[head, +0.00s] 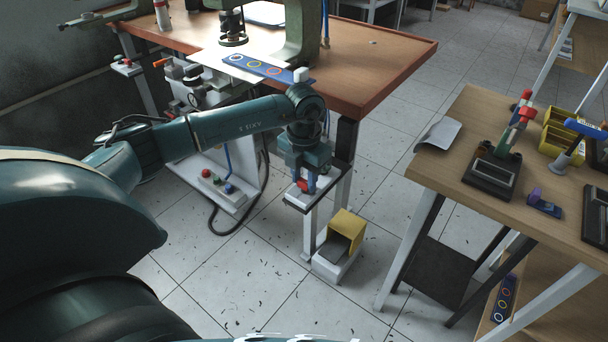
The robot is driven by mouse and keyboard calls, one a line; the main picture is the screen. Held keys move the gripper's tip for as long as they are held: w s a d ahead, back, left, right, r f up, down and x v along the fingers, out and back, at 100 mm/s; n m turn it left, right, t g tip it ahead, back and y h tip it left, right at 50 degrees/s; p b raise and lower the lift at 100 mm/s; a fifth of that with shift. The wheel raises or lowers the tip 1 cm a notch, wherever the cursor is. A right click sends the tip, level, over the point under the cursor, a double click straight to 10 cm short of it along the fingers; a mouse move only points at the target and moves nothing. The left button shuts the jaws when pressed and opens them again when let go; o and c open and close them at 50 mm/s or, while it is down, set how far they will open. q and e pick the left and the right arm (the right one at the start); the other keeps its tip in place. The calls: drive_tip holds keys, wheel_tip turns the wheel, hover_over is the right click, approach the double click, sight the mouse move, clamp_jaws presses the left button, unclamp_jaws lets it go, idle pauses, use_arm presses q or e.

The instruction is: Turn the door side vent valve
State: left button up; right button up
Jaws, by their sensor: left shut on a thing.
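A vent valve with a red handle (303,185) sits on a small pale bracket (325,190) at the near right leg of the workbench. My left gripper (305,184) points down over it and is shut on the red handle. The fingers and wrist hide most of the valve body, so its handle angle is hard to tell. A second small valve (126,66) is on a bracket at the far left leg of the bench. My right gripper is not in view.
The workbench (390,60) carries a green press. A yellow-hooded foot pedal (345,232) stands on the floor below my gripper. A button box (215,184) and hanging hose are left of it. A wooden side table (450,150) with tools stands right.

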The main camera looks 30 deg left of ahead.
sight(304, 181)
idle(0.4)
use_arm(q)
drive_tip(key=o, duration=1)
drive_tip(key=shift+r, duration=0.1)
wheel_tip(304, 181, up, 13)
drive_tip(key=shift+r, duration=0.1)
